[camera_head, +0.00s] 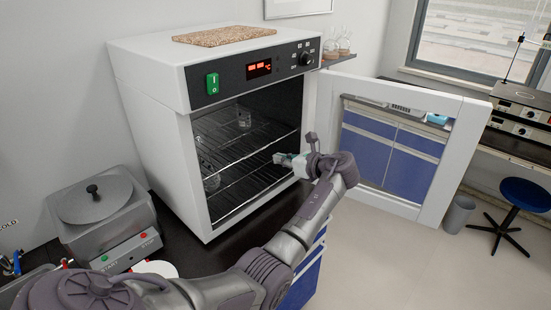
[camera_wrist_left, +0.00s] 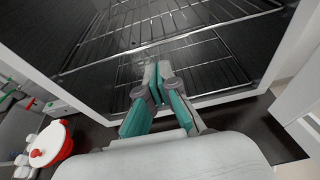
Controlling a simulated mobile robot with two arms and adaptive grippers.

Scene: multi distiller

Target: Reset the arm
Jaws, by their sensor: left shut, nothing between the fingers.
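My left arm comes in from the bottom left in the head view and reaches across to the front of an oven (camera_head: 205,75) that stands open. The left gripper (camera_head: 283,159) is at the oven's opening, near the wire racks (camera_head: 245,150). My right gripper is not in view.
The oven door (camera_head: 455,150) is swung wide to the right of the arm. A grey lidded bath (camera_head: 100,215) stands left of the oven. A red and white pot (camera_wrist_left: 50,143) shows in the left wrist view. Open floor (camera_head: 400,260) lies to the right.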

